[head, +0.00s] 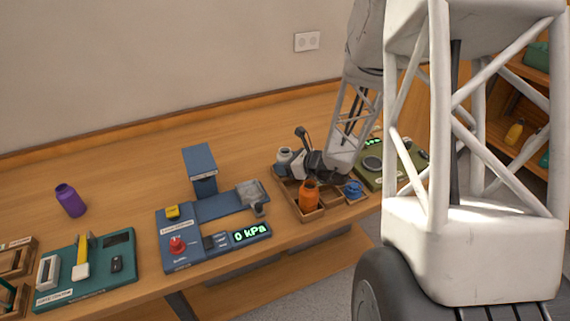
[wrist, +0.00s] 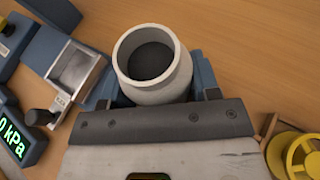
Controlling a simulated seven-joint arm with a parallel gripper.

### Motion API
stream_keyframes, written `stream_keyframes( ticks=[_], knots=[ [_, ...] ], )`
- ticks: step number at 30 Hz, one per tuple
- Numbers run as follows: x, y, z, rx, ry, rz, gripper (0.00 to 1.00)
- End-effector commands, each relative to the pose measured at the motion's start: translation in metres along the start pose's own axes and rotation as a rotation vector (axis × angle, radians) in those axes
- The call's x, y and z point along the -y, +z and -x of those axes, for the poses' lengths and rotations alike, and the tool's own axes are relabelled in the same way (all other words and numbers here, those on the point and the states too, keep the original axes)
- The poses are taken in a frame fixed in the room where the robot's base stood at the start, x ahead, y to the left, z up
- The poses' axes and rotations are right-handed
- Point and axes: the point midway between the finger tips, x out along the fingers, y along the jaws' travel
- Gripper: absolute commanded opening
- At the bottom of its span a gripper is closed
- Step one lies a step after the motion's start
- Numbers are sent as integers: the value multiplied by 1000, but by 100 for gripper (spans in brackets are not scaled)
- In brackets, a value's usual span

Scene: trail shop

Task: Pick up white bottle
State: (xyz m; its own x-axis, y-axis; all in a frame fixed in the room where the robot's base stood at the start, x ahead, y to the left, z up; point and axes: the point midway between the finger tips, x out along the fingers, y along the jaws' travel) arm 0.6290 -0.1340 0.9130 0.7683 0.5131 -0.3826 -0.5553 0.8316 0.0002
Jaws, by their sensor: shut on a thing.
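The white bottle (wrist: 165,92) stands out in the wrist view, its round open mouth facing the camera and its inside dark. It also shows in the head view (head: 284,157) at the back left of the wooden compartment tray (head: 309,216). My gripper (wrist: 155,88) is shut on the bottle, with blue-grey fingers on its left and right sides. In the head view my gripper (head: 297,163) is partly hidden by its own dark parts. I cannot tell whether the bottle's base touches the tray.
An orange bottle (head: 309,195) and a blue item (head: 353,189) sit in the tray. A blue device with a 0 kPa display (head: 252,233) lies to the left, an olive device (head: 395,174) to the right. A purple bottle (head: 70,201) stands far left. Table behind is clear.

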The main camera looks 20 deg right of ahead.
Motion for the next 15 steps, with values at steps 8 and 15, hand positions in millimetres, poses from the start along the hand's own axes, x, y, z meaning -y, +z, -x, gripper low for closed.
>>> stream_keyframes(
  ticks=[8,15],
  knots=[
    [0,10,4,1,0,3,27],
    [0,35,14,1,-1,3,27]
  ],
)
